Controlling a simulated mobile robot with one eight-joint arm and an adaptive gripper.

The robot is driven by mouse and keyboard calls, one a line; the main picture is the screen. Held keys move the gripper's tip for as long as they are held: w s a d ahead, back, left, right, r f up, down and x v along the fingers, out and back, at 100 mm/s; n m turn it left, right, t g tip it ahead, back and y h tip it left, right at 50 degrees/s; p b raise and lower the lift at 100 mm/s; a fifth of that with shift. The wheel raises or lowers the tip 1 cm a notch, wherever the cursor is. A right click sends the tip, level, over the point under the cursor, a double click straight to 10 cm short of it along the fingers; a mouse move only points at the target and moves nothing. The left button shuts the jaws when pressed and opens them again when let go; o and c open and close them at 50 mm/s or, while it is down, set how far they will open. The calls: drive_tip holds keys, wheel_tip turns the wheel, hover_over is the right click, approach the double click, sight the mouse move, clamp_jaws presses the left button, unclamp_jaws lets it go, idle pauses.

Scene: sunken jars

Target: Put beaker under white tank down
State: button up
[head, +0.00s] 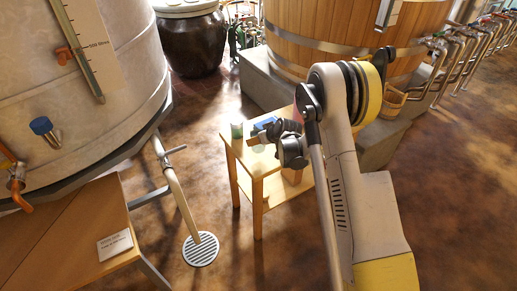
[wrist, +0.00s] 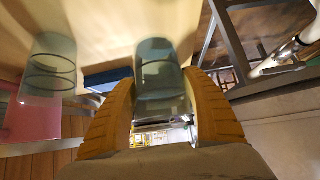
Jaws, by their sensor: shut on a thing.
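My gripper (head: 258,138) is low over the small wooden table (head: 245,157) in the head view. In the wrist view my gripper (wrist: 160,100) has its two orange fingers shut on a clear, greenish beaker (wrist: 160,62). That beaker shows in the head view as a pale green shape (head: 237,130) at the table's left corner. I cannot tell whether its base touches the tabletop. The white tank (head: 105,60) stands at the left in the head view, with a sight gauge and an orange-handled tap. The table is to its right, not under it.
A second glass vessel (wrist: 48,70) with dark bands, a blue block (wrist: 108,79) and a pink object (wrist: 30,122) are beside the held beaker. A slanted pipe ends at a round floor drain (head: 201,249). A wooden bench (head: 60,235) holds a label card (head: 115,245).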

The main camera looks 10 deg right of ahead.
sight(258, 146)
wheel_tip(258, 146, down, 4)
drive_tip(key=shift+f+b, duration=0.1)
drive_tip(key=shift+b, duration=1.05)
drive_tip(key=o, duration=1.4)
